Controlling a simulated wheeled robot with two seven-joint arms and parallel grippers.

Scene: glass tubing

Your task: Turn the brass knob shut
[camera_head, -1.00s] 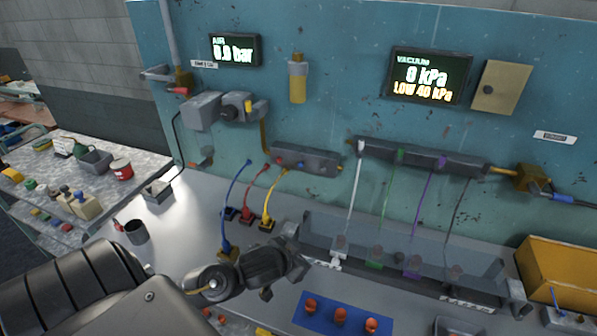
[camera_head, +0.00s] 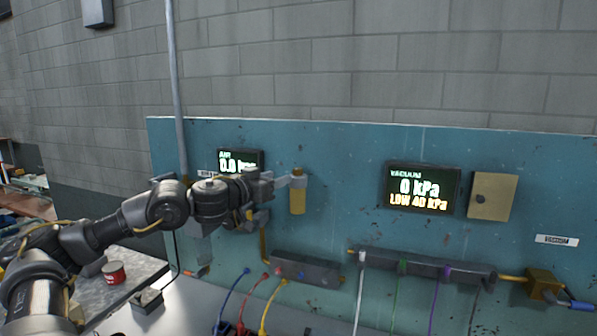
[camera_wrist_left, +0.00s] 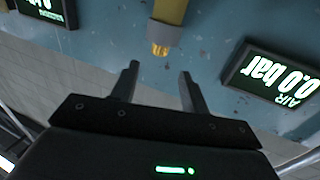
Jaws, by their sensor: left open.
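A yellow cylinder (camera_head: 297,201) is mounted upright on the teal wall panel. A small brass knob (camera_head: 297,171) sits at its top end. In the left wrist view the picture is turned over, and the brass knob (camera_wrist_left: 158,48) sits at the lower end of the yellow cylinder (camera_wrist_left: 170,12). My left gripper (camera_head: 291,181) is just in front of and left of the knob in the head view. In the left wrist view my left gripper (camera_wrist_left: 158,72) is open and empty, with the knob ahead between the lines of its fingers. My right gripper is not in view.
The air display (camera_head: 240,160) reads 0.0 bar, partly hidden by my arm. The vacuum display (camera_head: 422,188) reads 0 kPa, LOW 40 kPa. A grey manifold (camera_head: 305,268) with coloured hoses is below. A tan box (camera_head: 492,196) is on the right. The panel between cylinder and vacuum display is clear.

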